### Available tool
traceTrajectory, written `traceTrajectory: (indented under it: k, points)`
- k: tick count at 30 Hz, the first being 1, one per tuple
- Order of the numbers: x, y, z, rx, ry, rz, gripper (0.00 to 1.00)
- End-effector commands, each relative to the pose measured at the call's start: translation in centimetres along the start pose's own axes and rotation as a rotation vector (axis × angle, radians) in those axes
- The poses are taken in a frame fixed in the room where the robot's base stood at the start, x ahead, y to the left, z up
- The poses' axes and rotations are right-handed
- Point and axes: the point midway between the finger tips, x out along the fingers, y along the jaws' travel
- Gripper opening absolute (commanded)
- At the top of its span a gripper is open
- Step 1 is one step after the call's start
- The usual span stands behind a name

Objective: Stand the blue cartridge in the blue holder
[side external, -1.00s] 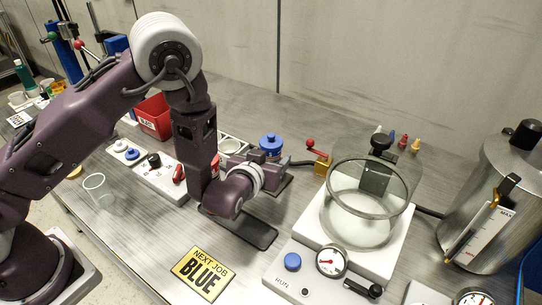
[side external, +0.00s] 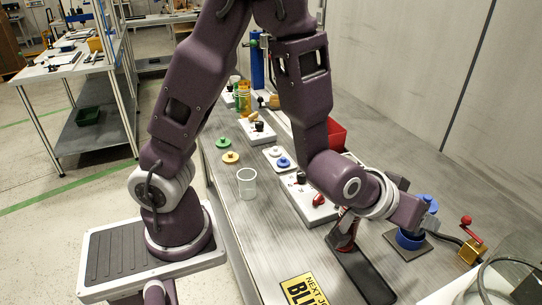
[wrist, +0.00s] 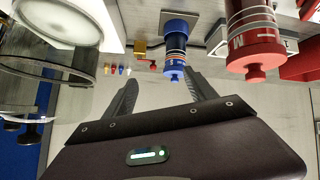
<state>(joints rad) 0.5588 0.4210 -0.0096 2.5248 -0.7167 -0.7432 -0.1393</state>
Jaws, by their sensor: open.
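The blue cartridge (wrist: 175,46) stands upright in the blue holder (wrist: 180,26), a wide blue ring on a square plate. The wrist view shows them upside down, with the cartridge's knobbed cap towards my gripper. In the side view the blue cap (side external: 429,203) and the holder ring (side external: 409,240) show around my gripper, which hides the cartridge's middle. My gripper (wrist: 163,82) is open and empty. Its fingers point towards the cartridge, which appears beyond the fingertips. Whether a finger touches it cannot be told.
A red cartridge (wrist: 252,40) stands close beside the blue one. A brass block with a red-knobbed lever (side external: 470,250) is to the right. A clear glass vessel (wrist: 50,60) shows in the wrist view. A clear cup (side external: 247,182) and the yellow "BLUE" sign (side external: 298,290) are on the bench.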

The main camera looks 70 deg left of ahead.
Motion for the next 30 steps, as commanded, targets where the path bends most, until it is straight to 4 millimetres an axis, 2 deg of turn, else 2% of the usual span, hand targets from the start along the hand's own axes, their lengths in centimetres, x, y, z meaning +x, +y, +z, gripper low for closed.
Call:
traceTrajectory:
  k: [1,2,3,5,6,9,12,15,17,30]
  points:
    - [-2.4,0.3,-2.0,-0.026,-0.047,0.056,0.65]
    - [-4.1,0.4,-2.7,-0.022,-0.088,0.091,0.65]
    - [-6.5,0.2,-3.4,-0.005,-0.137,0.130,0.65]
    - [-10.7,-1.0,-4.0,0.049,-0.198,0.171,0.65]
    - [-13.5,-2.4,-3.9,0.096,-0.234,0.178,0.65]
    - [-19.5,-6.8,-2.4,0.215,-0.303,0.129,0.65]
    - [-23.4,-10.9,-0.4,0.290,-0.354,0.041,0.65]
    - [-25.5,-13.3,1.0,0.322,-0.387,-0.024,0.65]
    - [-26.0,-13.9,1.5,0.329,-0.399,-0.040,0.65]
    - [-26.1,-13.9,1.6,0.330,-0.405,-0.041,0.65]
